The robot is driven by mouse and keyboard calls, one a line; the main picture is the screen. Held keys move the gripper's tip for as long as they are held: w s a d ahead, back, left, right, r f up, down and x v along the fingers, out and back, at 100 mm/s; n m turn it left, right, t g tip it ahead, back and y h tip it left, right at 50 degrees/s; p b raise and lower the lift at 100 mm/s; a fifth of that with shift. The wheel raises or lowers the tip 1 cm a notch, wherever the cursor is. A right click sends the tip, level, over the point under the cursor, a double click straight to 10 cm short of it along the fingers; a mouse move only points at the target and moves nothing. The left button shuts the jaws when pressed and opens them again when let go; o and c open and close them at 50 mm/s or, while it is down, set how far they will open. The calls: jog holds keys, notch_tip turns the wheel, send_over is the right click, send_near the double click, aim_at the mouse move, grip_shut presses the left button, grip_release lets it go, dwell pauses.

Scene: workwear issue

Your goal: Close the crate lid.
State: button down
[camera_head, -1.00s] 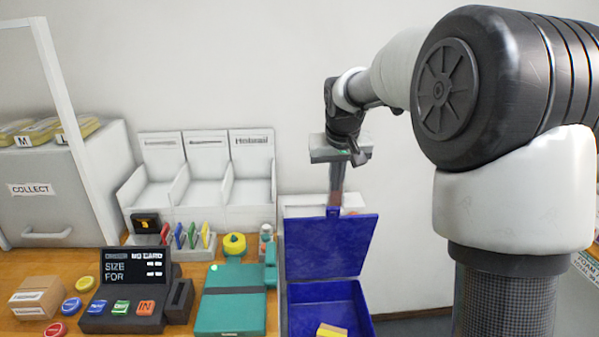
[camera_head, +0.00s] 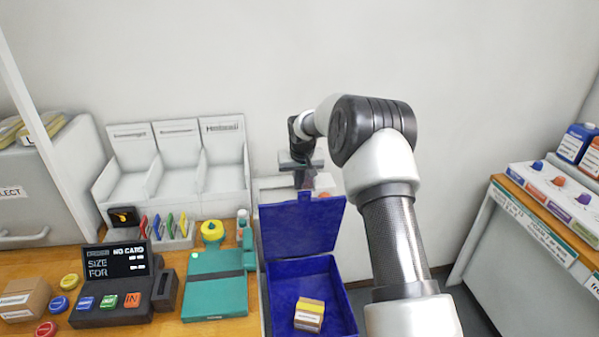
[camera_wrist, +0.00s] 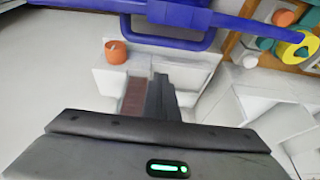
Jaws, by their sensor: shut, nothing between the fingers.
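The blue crate (camera_head: 277,288) stands at the lower middle of the head view, right of the counter. Its lid (camera_head: 300,228) is open and stands up at the back, with a small tab at its top edge. My gripper (camera_head: 303,184) is at the lid's top edge, pointing down, shut and empty. Its tips are partly hidden there, so I cannot tell whether they touch the lid. In the wrist view the fingers (camera_wrist: 148,88) are together, and the blue lid edge with its loop (camera_wrist: 166,42) crosses the top.
A yellow-and-white box (camera_head: 309,315) lies in the crate. Left are a teal case (camera_head: 216,285), a card terminal (camera_head: 118,290) and white bins (camera_head: 175,175). An orange round object (camera_wrist: 115,51) is near the fingers. Another counter (camera_head: 520,235) stands right, beyond open floor.

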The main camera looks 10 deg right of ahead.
jog(key=s, duration=0.2)
jog(key=s+p, duration=0.1)
jog(key=shift+s+f, duration=0.4)
jog(key=shift+f, duration=0.1)
